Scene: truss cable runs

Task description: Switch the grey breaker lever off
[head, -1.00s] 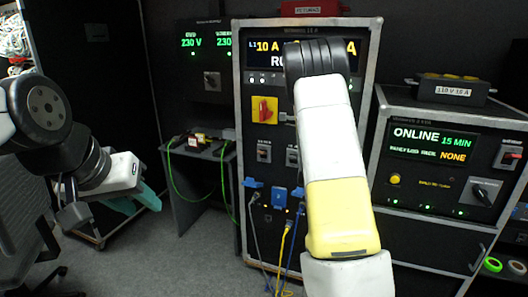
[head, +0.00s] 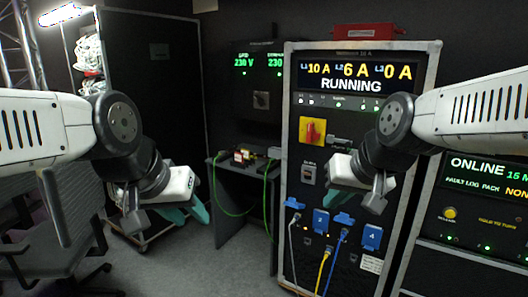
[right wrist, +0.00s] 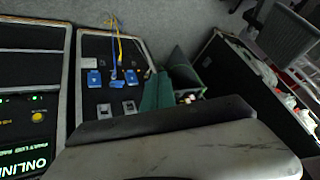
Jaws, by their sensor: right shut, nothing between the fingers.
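Two such breakers (right wrist: 103,109) and (right wrist: 129,107) show side by side in the right wrist view; in the head view my right arm hides the other one. My right gripper (head: 344,217) is shut and empty in front of the cabinet, right of the visible breaker. Its teal fingers (right wrist: 157,88) lie together in the right wrist view. My left gripper (head: 203,210) hangs far left of the cabinet, its finger gap unclear.
Blue sockets (head: 321,222) with grey, yellow and blue cables sit below the breakers. A small table (head: 228,163) with a green cable stands left of the cabinet. A second cabinet with an ONLINE display (head: 490,170) stands right. A chair (head: 50,230) is at left.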

